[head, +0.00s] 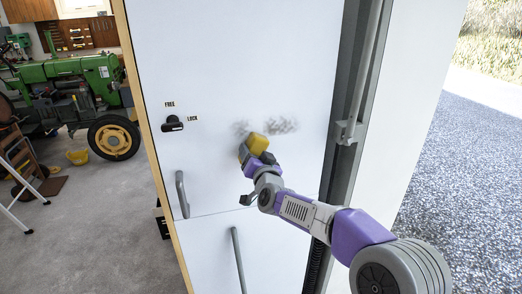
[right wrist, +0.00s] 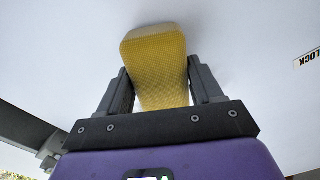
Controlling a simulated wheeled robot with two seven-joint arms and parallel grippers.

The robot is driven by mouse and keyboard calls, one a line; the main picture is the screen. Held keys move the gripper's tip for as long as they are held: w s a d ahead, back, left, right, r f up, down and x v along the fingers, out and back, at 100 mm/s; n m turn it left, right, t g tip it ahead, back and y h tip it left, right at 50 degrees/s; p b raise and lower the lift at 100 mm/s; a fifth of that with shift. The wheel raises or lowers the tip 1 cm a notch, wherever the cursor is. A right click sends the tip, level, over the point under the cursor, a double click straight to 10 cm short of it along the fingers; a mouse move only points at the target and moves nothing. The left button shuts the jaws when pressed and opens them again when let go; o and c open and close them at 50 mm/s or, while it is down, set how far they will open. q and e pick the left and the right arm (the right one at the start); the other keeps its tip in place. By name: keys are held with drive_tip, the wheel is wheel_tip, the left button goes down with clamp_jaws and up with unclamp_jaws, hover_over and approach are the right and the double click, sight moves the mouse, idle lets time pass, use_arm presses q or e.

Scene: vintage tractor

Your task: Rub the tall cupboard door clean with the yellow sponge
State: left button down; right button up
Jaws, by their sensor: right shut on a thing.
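The tall white cupboard door (head: 235,75) fills the middle of the head view. Grey smudges (head: 283,125) mark it to the right of the sponge, with a fainter patch just left of the sponge. My right gripper (head: 250,152) is shut on the yellow sponge (head: 258,142) at the smudges' height. In the right wrist view the sponge (right wrist: 155,65) sits between the two dark fingers, its far end at or close to the white surface; I cannot tell if it touches. The sponge and gripper may hide part of the marks. My left gripper is not in view.
A black lock knob (head: 172,123) and a grey handle (head: 182,194) stick out at the door's left. A lower door with a long handle (head: 238,258) is beneath. A grey rod (head: 362,75) runs along the right frame. A green tractor (head: 80,85) stands far left.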

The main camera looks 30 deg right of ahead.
drive_tip(key=shift+w+a, duration=0.25)
drive_tip(key=shift+a, duration=0.65)
drive_tip(key=shift+a+p, duration=0.1)
drive_tip(key=shift+p, duration=0.25)
